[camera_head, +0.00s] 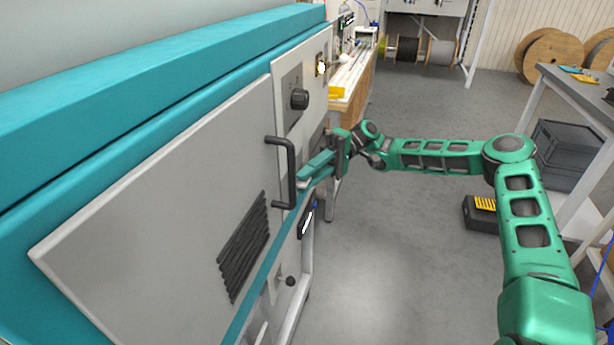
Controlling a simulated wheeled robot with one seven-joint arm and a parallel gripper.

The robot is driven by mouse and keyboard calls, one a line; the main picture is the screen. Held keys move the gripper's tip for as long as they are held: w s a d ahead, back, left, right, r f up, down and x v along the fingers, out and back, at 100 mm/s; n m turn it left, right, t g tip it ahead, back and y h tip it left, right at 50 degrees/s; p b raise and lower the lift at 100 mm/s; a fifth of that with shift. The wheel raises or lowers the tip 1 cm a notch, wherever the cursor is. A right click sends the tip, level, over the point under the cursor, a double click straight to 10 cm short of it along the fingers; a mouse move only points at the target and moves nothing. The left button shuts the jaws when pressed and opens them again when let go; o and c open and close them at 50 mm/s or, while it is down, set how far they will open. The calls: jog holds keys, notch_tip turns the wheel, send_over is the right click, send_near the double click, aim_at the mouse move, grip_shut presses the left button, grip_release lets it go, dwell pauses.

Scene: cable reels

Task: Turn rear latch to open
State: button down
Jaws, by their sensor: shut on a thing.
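A grey machine door panel (180,200) fills the left, set in a teal housing. It carries a black bar handle (291,172) near its right edge. A black round knob (299,99) sits on the narrower grey panel to the upper right. I cannot tell from this view which part is the rear latch. My green gripper (306,183) reaches in from the right, with its fingers at the lower part of the bar handle. It is shut on what looks like this handle. The exact contact is small and partly hidden by the fingers.
Dark vent slots (243,247) mark the panel. A small round knob (290,281) sits below on the frame. A workbench (357,85) stands behind. A grey table (575,95) and a dark crate (565,155) are right. The grey floor (400,250) between is open.

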jog(key=shift+w+d+f+y, duration=0.1)
jog(key=shift+f+y, duration=0.2)
dwell(0.4)
jog(key=c, duration=1.8)
grip_release()
jog(key=shift+w, duration=0.1)
jog(key=shift+c, duration=0.2)
jog(key=shift+r, duration=0.1)
jog(key=v, duration=1)
jog(key=shift+w+d, duration=0.2)
jog(key=shift+w, duration=0.2)
jog(key=shift+s+f, duration=0.1)
jog(key=shift+f, duration=0.1)
